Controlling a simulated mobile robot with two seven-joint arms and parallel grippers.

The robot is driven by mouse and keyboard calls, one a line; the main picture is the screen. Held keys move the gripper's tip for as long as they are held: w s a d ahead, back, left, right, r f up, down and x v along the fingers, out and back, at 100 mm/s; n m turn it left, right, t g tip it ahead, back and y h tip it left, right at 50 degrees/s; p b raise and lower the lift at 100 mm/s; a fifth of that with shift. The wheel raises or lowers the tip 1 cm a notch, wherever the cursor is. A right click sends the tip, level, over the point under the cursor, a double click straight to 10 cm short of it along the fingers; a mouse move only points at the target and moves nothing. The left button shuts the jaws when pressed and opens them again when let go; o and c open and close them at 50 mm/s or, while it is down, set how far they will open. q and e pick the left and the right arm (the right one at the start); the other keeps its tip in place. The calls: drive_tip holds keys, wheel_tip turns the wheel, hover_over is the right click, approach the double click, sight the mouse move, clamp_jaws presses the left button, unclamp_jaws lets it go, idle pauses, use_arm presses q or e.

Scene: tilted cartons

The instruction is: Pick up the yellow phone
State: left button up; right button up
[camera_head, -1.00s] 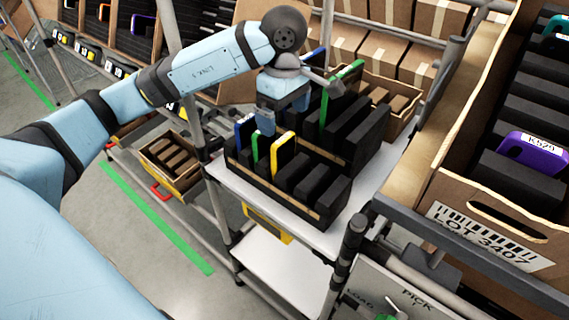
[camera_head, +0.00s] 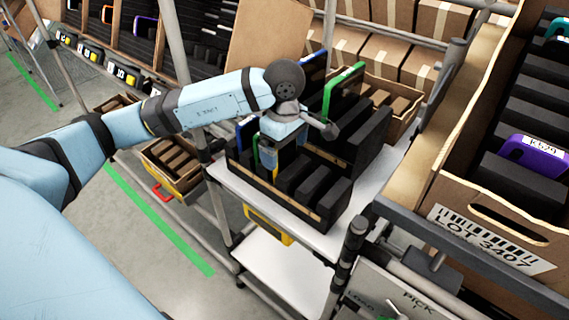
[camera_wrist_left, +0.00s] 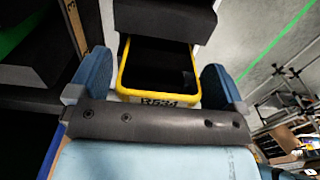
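The yellow phone (camera_wrist_left: 160,68) shows in the left wrist view with its yellow rim, dark face and a printed label on its near edge. It stands in a slot of the black-divided carton (camera_head: 268,192), mostly hidden by my gripper in the head view. My left gripper (camera_head: 269,158) is over that carton. In the wrist view its two blue fingers (camera_wrist_left: 158,82) are open, one on each side of the phone, with a gap showing on both sides. My right gripper is not in view.
A green phone (camera_head: 335,88) stands in the carton just behind, close to my left wrist. A blue phone (camera_head: 246,132) stands beside my gripper. A carton with a purple phone (camera_head: 533,155) is at the right. The white shelf (camera_head: 330,235) has bare room in front.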

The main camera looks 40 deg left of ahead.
use_arm(q)
drive_tip(key=c, duration=0.7)
drive_tip(key=shift+o, duration=0.2)
drive_tip(key=shift+r, duration=0.1)
